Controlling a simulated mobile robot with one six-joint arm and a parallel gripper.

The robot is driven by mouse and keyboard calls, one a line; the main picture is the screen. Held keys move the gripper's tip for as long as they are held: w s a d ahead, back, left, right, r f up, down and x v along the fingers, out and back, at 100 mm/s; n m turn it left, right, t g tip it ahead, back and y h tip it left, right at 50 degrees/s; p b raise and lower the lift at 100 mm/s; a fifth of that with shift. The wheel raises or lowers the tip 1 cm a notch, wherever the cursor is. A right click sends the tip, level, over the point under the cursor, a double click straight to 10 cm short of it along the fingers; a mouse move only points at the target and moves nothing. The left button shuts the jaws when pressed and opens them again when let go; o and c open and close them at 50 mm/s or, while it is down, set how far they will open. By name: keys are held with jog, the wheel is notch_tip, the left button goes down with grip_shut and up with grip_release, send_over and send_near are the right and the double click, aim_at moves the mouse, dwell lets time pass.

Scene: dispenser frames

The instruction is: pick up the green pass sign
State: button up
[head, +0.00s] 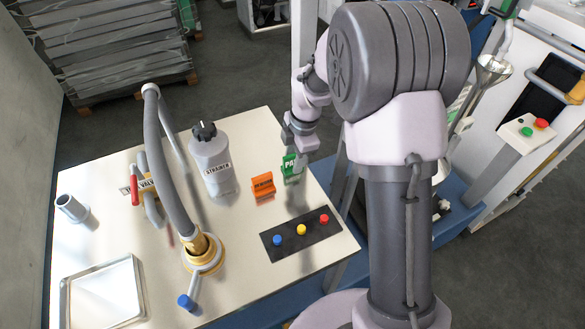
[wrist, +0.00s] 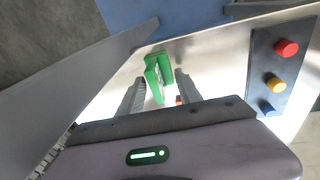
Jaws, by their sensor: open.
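The green pass sign (head: 289,168) stands upright near the right edge of the metal table, just right of an orange sign, with white lettering partly hidden by my gripper. My gripper (head: 296,156) is directly above it, pointing down. In the wrist view the two grey fingers of my gripper (wrist: 160,82) are apart, and the green sign (wrist: 151,75) shows between them, near the fingertips. A gap shows on each side of the sign. I cannot tell exactly how deep it sits between the fingers.
An orange sign (head: 263,187) stands close on the left. A panel (head: 288,241) with blue, yellow and red buttons lies in front. The table's right edge is close.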

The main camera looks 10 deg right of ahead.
notch_tip(320, 180, down, 3)
jog(key=shift+w+a+r, duration=0.1)
jog(key=shift+w+r, duration=0.05)
jog(key=shift+r, duration=0.15)
grip_shut()
